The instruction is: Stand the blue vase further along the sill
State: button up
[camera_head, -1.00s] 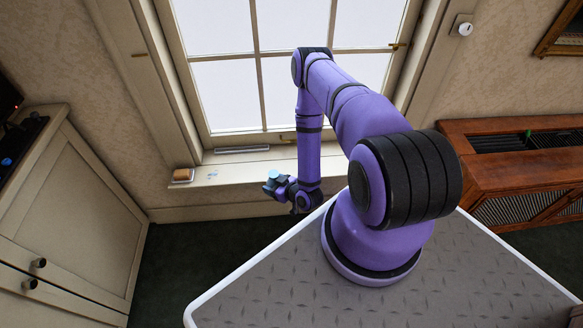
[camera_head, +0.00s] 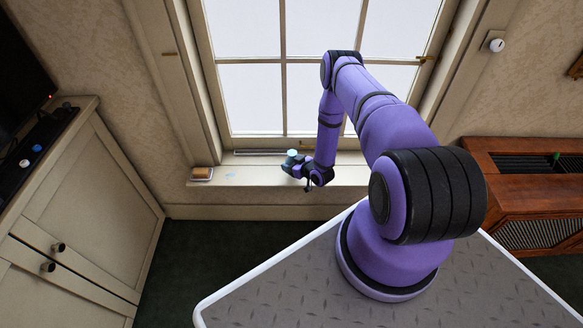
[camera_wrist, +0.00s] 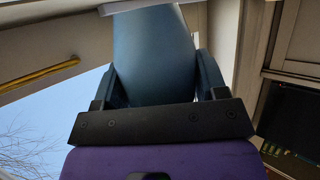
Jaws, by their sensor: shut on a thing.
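The blue vase (camera_wrist: 155,50) fills the middle of the wrist view, between the two fingers of my gripper (camera_wrist: 158,78). My gripper is shut on it. In the head view the pale blue top of the vase (camera_head: 291,155) shows at the end of my arm, with my gripper (camera_head: 292,167) around it. Both appear over the window sill (camera_head: 250,178), right of its left end. I cannot tell whether the vase's base touches the sill. Its lower part is hidden by my gripper in the head view.
The window (camera_head: 255,95) rises behind. A cream cabinet (camera_head: 85,215) stands left, and a wooden radiator cover (camera_head: 525,190) right.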

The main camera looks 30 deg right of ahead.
jog(key=shift+f, duration=1.1)
jog(key=shift+f, duration=0.15)
jog(key=o, duration=1)
